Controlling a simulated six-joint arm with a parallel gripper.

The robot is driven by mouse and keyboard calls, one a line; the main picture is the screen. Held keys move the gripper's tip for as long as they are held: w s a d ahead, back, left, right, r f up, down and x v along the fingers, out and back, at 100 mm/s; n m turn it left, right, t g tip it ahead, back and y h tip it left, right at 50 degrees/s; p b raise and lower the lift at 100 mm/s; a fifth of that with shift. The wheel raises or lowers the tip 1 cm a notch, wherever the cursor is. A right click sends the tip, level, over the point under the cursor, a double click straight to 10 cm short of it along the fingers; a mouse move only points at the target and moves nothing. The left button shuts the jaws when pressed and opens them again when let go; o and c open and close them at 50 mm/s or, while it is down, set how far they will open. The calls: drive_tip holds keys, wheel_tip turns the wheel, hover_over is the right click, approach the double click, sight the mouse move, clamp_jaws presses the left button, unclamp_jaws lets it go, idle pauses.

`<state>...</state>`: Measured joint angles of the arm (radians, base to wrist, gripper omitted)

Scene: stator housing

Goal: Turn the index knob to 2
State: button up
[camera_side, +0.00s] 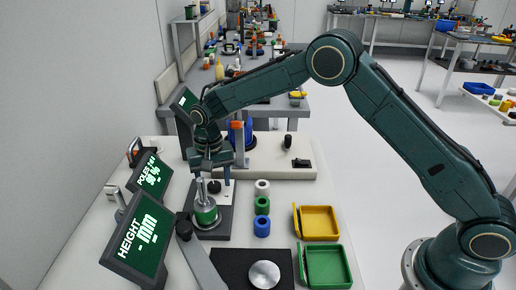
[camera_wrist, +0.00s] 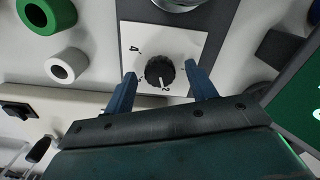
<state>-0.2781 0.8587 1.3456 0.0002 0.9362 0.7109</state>
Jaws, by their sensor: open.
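The index knob (camera_wrist: 159,72) is black, round and ribbed, on a white plate (camera_wrist: 183,38) with printed numbers. In the wrist view a 4 shows at its upper left and a 2 just below it. A pale pointer mark on the knob appears to face down, near the 2, but its exact setting is hard to read. My gripper (camera_wrist: 158,69) is open, one blue finger on each side of the knob, with gaps visible.
A metal spindle with a green ring (camera_side: 206,216) stands close by. White, green and blue rings (camera_side: 262,205) are to its right. Yellow (camera_side: 320,222) and green (camera_side: 327,266) trays lie farther right. Two display screens (camera_side: 143,238) stand at the left.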

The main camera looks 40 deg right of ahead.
drive_tip(key=shift+n, duration=0.4)
drive_tip(key=n, duration=1.3)
drive_tip(key=shift+r, duration=0.35)
wheel_tip(320, 180, up, 30)
drive_tip(key=s+d, duration=0.1)
drive_tip(key=s, duration=0.1)
drive_tip(key=shift+d+f, duration=0.2)
drive_tip(key=shift+d, duration=0.15)
idle(1.1)
drive_tip(key=shift+m, duration=0.3)
